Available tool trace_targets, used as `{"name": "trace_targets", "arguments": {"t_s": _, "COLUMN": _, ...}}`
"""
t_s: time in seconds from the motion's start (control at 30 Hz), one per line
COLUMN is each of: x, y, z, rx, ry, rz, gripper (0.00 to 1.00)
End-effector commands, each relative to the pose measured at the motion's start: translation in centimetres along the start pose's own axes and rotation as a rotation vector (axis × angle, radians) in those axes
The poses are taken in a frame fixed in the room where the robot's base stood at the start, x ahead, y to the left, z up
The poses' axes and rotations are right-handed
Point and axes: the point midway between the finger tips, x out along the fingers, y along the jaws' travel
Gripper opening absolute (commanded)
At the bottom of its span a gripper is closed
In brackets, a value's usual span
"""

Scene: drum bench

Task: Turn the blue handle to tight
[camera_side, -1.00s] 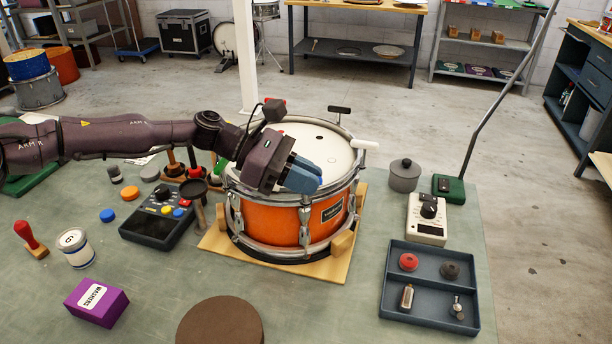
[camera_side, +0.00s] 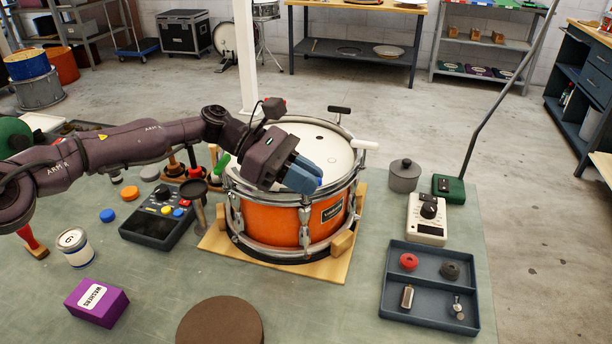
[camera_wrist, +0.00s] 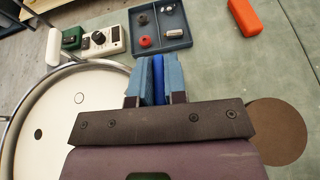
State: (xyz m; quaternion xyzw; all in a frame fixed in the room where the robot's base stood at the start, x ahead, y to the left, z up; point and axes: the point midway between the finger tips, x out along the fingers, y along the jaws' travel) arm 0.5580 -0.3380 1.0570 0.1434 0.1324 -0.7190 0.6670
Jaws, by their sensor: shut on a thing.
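The orange drum (camera_side: 274,222) with a white head stands on a wooden base. My gripper (camera_side: 306,180) is at the drum's near right rim, its light-blue fingers pointing down to the right. In the wrist view my gripper (camera_wrist: 154,72) is shut on the blue handle (camera_wrist: 157,76), a darker blue strip between the two fingers. In the side view the fingers hide most or all of the handle. A white handle (camera_side: 364,144), a black handle (camera_side: 340,109) and a green handle (camera_side: 221,167) stand around the rim. The tightness of the blue handle cannot be read.
A dark tray (camera_side: 430,287) with small parts and a white dial box (camera_side: 427,219) stand right of the drum. A dark control box (camera_side: 158,218) stands left. A brown disc (camera_side: 220,322) lies in front. The mat between is clear.

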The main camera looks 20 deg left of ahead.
Motion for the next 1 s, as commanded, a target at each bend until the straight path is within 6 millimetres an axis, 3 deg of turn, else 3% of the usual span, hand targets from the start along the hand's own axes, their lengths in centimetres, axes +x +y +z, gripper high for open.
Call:
{"name": "trace_targets", "arguments": {"t_s": 0.1, "x": 0.1, "y": 0.0, "z": 0.0, "rx": 0.000, "ry": 0.001, "rz": 0.002, "gripper": 0.00}}
{"name": "trace_targets", "arguments": {"t_s": 0.13, "x": 0.1, "y": 0.0, "z": 0.0, "rx": 0.000, "ry": 0.001, "rz": 0.002, "gripper": 0.15}}
{"name": "trace_targets", "arguments": {"t_s": 0.23, "x": 0.1, "y": 0.0, "z": 0.0, "rx": 0.000, "ry": 0.001, "rz": 0.001, "gripper": 0.38}}
{"name": "trace_targets", "arguments": {"t_s": 0.53, "x": 0.0, "y": 0.0, "z": 0.0, "rx": -0.001, "ry": 0.000, "rz": 0.001, "gripper": 0.38}}
{"name": "trace_targets", "arguments": {"t_s": 0.67, "x": -1.0, "y": 0.1, "z": 0.0, "rx": 0.000, "ry": 0.000, "rz": 0.002, "gripper": 0.38}}
{"name": "trace_targets", "arguments": {"t_s": 0.8, "x": -3.0, "y": 0.0, "z": 0.0, "rx": -0.002, "ry": 0.001, "rz": 0.004, "gripper": 0.38}}
{"name": "trace_targets", "arguments": {"t_s": 1.0, "x": -7.8, "y": 0.1, "z": 0.0, "rx": -0.001, "ry": 0.001, "rz": 0.005, "gripper": 0.38}}
